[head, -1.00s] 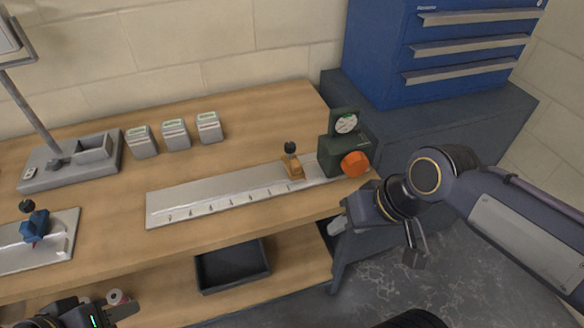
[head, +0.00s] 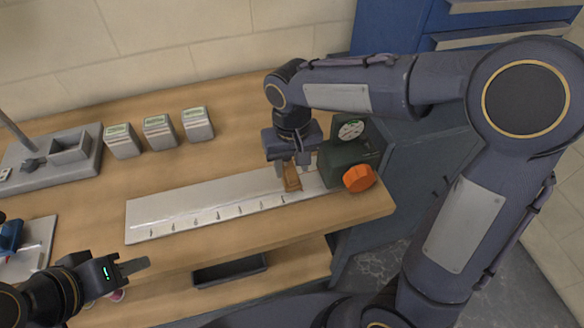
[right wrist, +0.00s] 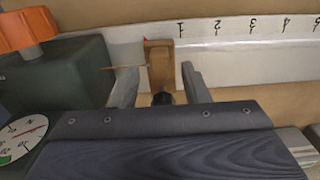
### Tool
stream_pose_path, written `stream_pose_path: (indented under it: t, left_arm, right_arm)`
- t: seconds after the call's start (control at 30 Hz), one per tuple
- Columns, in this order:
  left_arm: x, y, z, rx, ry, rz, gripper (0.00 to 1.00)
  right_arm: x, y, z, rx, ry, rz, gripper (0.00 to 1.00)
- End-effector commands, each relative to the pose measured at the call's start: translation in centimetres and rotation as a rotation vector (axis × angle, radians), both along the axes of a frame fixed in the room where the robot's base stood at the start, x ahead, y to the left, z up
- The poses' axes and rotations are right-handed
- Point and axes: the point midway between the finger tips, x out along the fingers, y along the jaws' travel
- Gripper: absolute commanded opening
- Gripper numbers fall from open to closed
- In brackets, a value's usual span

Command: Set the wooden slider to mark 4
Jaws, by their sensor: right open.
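The wooden slider (head: 292,180) stands on the pale scale rail (head: 170,212), at its right end near the green box. In the right wrist view the slider (right wrist: 160,66) carries a small red pointer and a dark knob. My left gripper (head: 132,267) is away from the rail, in front of the table.
A green box with a dial and orange knob (head: 359,178) stands right beside the slider. Several grey blocks (head: 159,132) stand behind the rail. A blue-handled slider (head: 10,236) on another plate is at far left. A dark tray (head: 230,270) lies below the tabletop.

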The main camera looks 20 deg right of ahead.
Motion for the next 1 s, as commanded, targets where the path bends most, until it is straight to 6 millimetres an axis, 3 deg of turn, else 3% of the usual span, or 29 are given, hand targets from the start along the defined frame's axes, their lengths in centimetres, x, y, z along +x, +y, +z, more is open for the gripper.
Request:
stream_pose_path:
  t: [0.2,0.47,0.77,1.0]
  left_arm:
    - [0.0,0.0,0.0,0.0,0.0,0.0,0.36]
    - [0.0,0.0,0.0,0.0,0.0,0.0,0.36]
    - [0.0,0.0,0.0,0.0,0.0,0.0,0.36]
    - [0.0,0.0,0.0,0.0,0.0,0.0,0.36]
  right_arm:
    - [0.0,0.0,-1.8,0.0,0.0,0.001,0.42]
    - [0.0,0.0,-1.9,0.0,-0.001,0.0,0.42]
    - [0.0,0.0,-1.8,0.001,-0.001,0.0,0.03]
    - [0.0,0.0,-1.8,0.001,-0.001,0.0,0.0]
